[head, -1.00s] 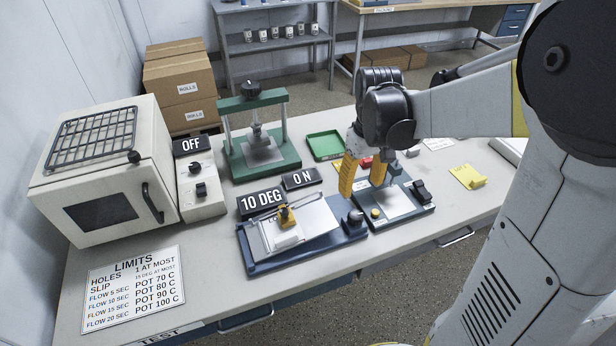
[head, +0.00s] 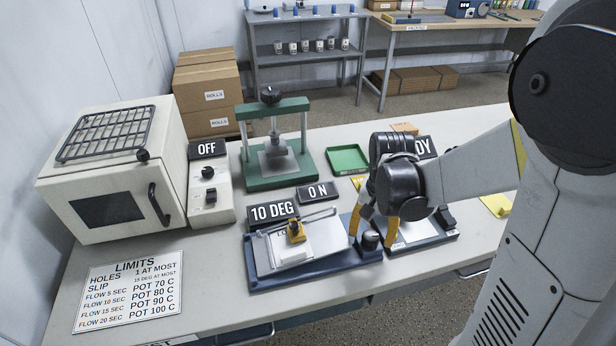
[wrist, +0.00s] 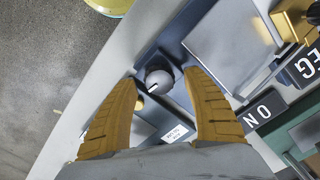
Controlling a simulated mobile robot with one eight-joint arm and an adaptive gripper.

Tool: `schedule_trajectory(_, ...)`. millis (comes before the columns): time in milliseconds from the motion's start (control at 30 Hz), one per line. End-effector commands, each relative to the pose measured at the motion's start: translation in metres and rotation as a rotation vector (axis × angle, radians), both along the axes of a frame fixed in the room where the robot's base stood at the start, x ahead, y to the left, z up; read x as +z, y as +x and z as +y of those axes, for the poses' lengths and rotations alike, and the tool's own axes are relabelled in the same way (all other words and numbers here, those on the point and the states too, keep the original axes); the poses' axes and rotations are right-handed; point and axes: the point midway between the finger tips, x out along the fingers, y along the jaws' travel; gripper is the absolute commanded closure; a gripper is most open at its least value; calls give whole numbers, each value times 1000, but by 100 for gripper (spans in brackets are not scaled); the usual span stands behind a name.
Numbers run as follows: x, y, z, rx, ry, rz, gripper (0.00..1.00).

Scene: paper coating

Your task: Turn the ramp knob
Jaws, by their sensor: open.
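The ramp knob (head: 371,241) is a small dark round knob at the right end of the blue ramp base (head: 320,276). In the wrist view the knob (wrist: 158,78) shows a pale pointer mark on its top. My gripper (head: 374,230) is over the knob with its yellow fingers pointing down. In the wrist view my gripper (wrist: 160,76) is open, one finger on each side of the knob, with gaps visible. Whether the fingertips are down at knob height is hard to tell. The ramp sign (head: 274,213) reads 10 DEG.
A second device (head: 425,232) stands close right of the ramp. An ON sign (head: 318,192) and a green press (head: 277,178) are behind. The oven (head: 110,185) and its OFF sign (head: 207,149) are at left. A limits sheet (head: 129,290) lies in front.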

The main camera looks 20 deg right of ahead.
Motion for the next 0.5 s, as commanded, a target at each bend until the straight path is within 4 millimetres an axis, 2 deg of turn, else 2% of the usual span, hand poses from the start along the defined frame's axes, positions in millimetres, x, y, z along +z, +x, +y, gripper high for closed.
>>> schedule_trajectory(33,-7,0,0,23,0,0,41)
schedule_trajectory(500,-4,0,3,816,0,0,41)
